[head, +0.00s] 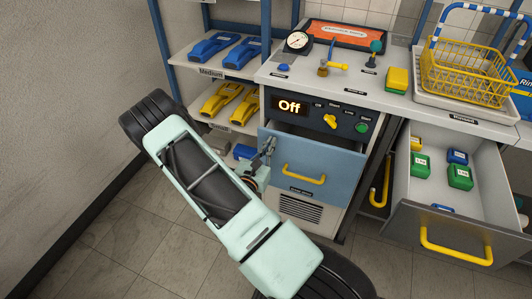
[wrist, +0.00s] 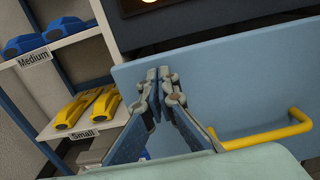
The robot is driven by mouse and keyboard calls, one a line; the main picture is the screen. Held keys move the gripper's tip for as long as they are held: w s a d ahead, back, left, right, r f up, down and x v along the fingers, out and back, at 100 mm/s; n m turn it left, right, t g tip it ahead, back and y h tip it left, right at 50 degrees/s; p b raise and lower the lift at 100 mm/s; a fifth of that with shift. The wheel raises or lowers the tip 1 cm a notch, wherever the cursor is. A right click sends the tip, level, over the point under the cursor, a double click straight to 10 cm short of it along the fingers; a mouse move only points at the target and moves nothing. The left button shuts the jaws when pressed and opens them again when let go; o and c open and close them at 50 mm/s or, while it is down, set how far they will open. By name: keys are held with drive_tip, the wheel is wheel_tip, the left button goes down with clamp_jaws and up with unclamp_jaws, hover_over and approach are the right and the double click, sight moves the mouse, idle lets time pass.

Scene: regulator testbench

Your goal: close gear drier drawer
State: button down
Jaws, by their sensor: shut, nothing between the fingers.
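The gear drier drawer has a blue front (head: 330,165) with a yellow handle (head: 303,174), below the control panel (head: 320,115) whose display reads "Off". It stands partly open, with a dark gap between its top edge and the panel. My gripper (head: 268,148) is shut and empty at the upper left part of the drawer front. In the wrist view the closed fingertips (wrist: 165,73) are in front of the blue front (wrist: 240,85), near its top left, left of the handle (wrist: 268,132). Whether they touch it I cannot tell.
A second drawer (head: 440,232) at the right stands open, holding green, blue and yellow blocks. Shelves (head: 215,70) with blue and yellow tools stand at the left. A yellow wire basket (head: 465,75) and a gauge (head: 298,41) are on the counter. A wall is at far left.

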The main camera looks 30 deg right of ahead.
sight(275, 135)
drive_tip(key=shift+w+d, duration=0.15)
drive_tip(key=x, duration=0.4)
drive_tip(key=shift+w+d, duration=0.15)
drive_tip(key=shift+r, duration=0.1)
idle(0.4)
